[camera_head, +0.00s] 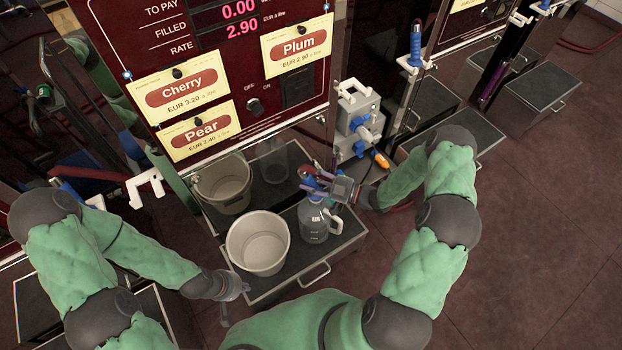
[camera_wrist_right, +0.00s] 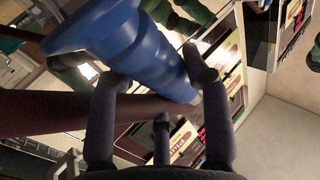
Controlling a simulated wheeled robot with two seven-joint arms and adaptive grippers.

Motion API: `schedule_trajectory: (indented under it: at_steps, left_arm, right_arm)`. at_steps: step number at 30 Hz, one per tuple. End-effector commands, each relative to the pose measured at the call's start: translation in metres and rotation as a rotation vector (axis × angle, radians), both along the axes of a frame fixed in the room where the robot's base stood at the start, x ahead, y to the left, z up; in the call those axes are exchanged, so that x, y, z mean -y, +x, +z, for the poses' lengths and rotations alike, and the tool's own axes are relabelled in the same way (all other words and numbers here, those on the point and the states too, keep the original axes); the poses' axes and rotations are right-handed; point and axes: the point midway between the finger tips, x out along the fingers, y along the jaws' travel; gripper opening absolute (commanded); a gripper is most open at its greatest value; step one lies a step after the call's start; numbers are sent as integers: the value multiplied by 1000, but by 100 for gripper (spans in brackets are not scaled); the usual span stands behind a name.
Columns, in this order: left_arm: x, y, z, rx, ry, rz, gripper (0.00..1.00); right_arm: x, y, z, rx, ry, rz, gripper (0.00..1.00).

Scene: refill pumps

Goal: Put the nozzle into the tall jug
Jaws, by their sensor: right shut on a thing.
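The tall jug (camera_head: 313,226), grey with a white handle on its right, stands upright on the dark shelf in front of the pump. My right gripper (camera_head: 338,188) is just above the jug's mouth, shut on the blue nozzle (camera_head: 312,184). In the right wrist view the blue ribbed nozzle (camera_wrist_right: 125,45) sits between the fingers, with a dark red hose beside it. The nozzle is over the jug's top; whether its tip is inside the mouth is hidden. My left gripper (camera_head: 235,298) is open and empty, low at the shelf's front left.
A white bucket (camera_head: 258,268) stands left of the jug, close to it. Its reflection and the jug's show in the pump's dark panel behind. The pump front (camera_head: 205,75) carries price cards. A grey valve unit (camera_head: 358,120) is at right; open floor lies beyond.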

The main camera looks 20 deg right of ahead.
Motion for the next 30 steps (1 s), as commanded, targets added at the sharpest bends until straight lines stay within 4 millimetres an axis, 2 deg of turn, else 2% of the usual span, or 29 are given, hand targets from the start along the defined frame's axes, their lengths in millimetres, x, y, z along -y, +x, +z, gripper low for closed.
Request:
schedule_trajectory:
  at_steps: [2, 3, 6, 19, 23, 30]
  left_arm:
    - [0, 0, -4, 0, 0, 0, 0]
    - [0, 0, -4, 0, 0, 0, 0]
    - [0, 0, -3, 0, 0, 0, 0]
    - [0, 0, -3, 0, 0, 0, 0]
    - [0, 0, -3, 0, 0, 0, 0]
    - [0, 0, -3, 0, 0, 0, 0]
  right_arm:
    - [0, 0, -4, 1, 0, 0, 9]
    - [0, 0, -4, 1, 0, 0, 51]
    - [0, 0, -3, 1, 0, 0, 76]
    - [5, -4, -3, -1, 0, -2, 76]
    - [18, -14, -3, 0, 0, -4, 76]
    - [54, -46, -4, -1, -1, -5, 76]
